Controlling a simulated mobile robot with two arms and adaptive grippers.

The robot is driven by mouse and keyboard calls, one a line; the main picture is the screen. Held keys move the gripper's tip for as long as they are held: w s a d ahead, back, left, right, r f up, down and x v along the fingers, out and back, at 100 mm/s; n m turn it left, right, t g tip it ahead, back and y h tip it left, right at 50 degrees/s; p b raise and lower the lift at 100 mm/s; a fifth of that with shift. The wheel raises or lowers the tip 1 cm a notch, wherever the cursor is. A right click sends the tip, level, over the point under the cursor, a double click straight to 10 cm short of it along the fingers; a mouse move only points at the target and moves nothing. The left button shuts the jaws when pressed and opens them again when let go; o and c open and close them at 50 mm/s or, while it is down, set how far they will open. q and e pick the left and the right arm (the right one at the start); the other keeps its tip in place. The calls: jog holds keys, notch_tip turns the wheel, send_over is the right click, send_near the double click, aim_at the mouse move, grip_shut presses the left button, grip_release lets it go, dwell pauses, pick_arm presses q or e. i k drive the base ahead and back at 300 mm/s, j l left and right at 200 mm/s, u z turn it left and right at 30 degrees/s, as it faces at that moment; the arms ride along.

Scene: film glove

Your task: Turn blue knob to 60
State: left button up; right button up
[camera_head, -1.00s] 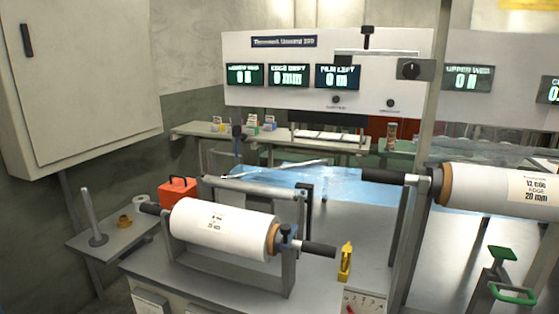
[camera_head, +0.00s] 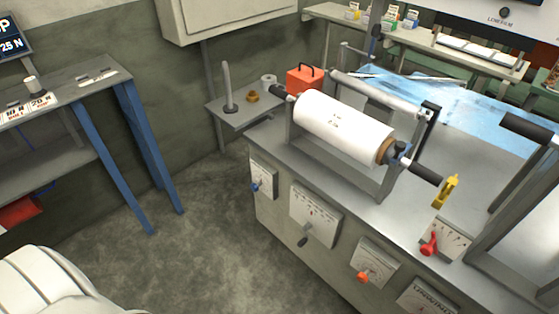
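A small blue knob (camera_head: 254,187) sits low on a pale scale plate (camera_head: 262,174) at the left end of the machine's front panel. The marks on that plate are too small to read, so I cannot tell its setting. No gripper shows in the head view, and nothing touches the knob. A white rounded shape at the lower left looks like part of my own body.
The front panel also has a grey lever (camera_head: 304,241) and an orange knob (camera_head: 363,277). A red knob (camera_head: 429,244) is on top. A film roll (camera_head: 343,128) lies above. A blue-legged table (camera_head: 62,97) stands left. Floor (camera_head: 195,245) before the panel is clear.

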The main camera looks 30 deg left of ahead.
aim_at(254, 187)
jog(key=i+j+z, duration=0.15)
jog(key=j, duration=0.65)
jog(key=i+j+z, duration=0.15)
jog(key=j, duration=0.65)
jog(key=i+j+z, duration=0.15)
jog(key=j, duration=0.65)
jog(key=k, duration=0.05)
